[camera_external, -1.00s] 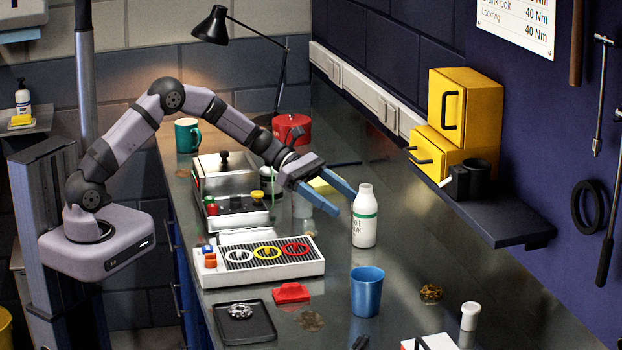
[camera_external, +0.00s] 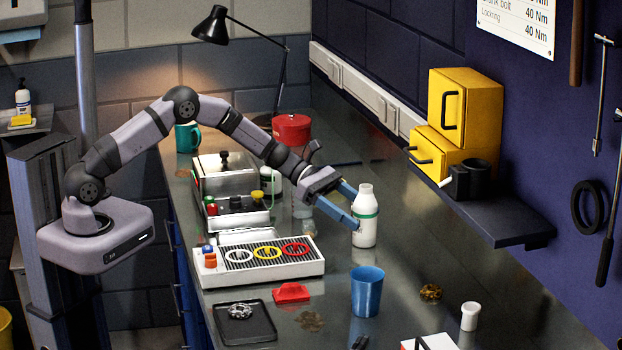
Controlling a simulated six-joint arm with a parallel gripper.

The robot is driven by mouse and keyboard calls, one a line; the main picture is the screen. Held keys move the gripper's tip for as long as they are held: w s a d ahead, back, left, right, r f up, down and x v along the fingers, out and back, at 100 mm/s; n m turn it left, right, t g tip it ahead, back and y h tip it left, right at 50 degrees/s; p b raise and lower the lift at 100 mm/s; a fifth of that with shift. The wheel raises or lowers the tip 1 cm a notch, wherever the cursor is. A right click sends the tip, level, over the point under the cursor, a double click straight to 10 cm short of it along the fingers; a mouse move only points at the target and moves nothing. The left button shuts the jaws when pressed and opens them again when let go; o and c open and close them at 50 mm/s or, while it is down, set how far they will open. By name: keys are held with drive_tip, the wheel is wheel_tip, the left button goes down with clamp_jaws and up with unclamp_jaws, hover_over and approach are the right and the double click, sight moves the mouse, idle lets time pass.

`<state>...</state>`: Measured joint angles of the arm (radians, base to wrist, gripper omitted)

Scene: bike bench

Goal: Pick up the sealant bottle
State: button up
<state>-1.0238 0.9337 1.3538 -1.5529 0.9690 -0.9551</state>
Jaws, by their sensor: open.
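The sealant bottle (camera_external: 366,232) is white with a green band and a narrower capped top. It stands upright on the dark metal bench, right of my gripper. My gripper (camera_external: 352,208) has blue fingers and is open. The fingers point right and slightly down at the bottle's upper half. One finger overlaps the bottle's left side in this view. I cannot tell whether the fingers are around the bottle or touching it.
A blue cup (camera_external: 367,291) stands in front of the bottle. A white tray with coloured rings (camera_external: 258,262) and a red piece (camera_external: 291,292) lie to the left. A dark shelf (camera_external: 490,218) projects from the wall at right.

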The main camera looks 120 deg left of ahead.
drive_tip(key=shift+x, duration=1.2)
drive_tip(key=c, duration=1.3)
drive_tip(key=shift+o, duration=0.2)
drive_tip(key=shift+r, duration=0.25)
wheel_tip(320, 180, up, 10)
drive_tip(key=b, duration=0.2)
drive_tip(key=shift+f, duration=0.25)
